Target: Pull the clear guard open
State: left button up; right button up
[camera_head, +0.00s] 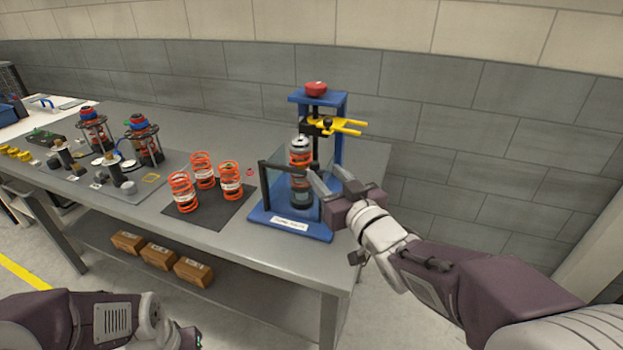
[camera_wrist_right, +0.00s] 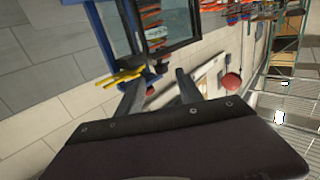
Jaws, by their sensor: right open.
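The clear guard (camera_head: 276,186) is a see-through panel with a dark frame at the front left of the blue fixture (camera_head: 259,217). Behind it stands a shock absorber with an orange coil (camera_head: 300,152). The dark frame and clear pane of the guard also show at the top of the right wrist view (camera_wrist_right: 178,25). My right gripper (camera_head: 327,173) is open at the fixture's right side, its fingers pointing toward the fixture. In the right wrist view, the open fingers (camera_wrist_right: 158,90) have nothing between them. My left gripper (camera_head: 190,338) is only partly visible at the bottom edge.
A yellow fork (camera_head: 345,126) juts from the blue column, under a red knob (camera_head: 316,88). Several orange springs (camera_head: 203,170) stand on a dark mat left of the fixture. Further left is a grey tray with parts. Boxes (camera_head: 158,256) sit on the lower shelf.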

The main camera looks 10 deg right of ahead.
jog(key=shift+a, duration=0.15)
jog(key=shift+w+r, duration=0.1)
jog(key=shift+w, duration=0.1)
jog(key=w, duration=0.2)
jog(key=w+a, duration=0.1)
jog(key=w, duration=0.5)
jog(key=shift+w+a, duration=0.25)
jog(key=shift+a, duration=0.1)
grip_shut()
dwell(0.8)
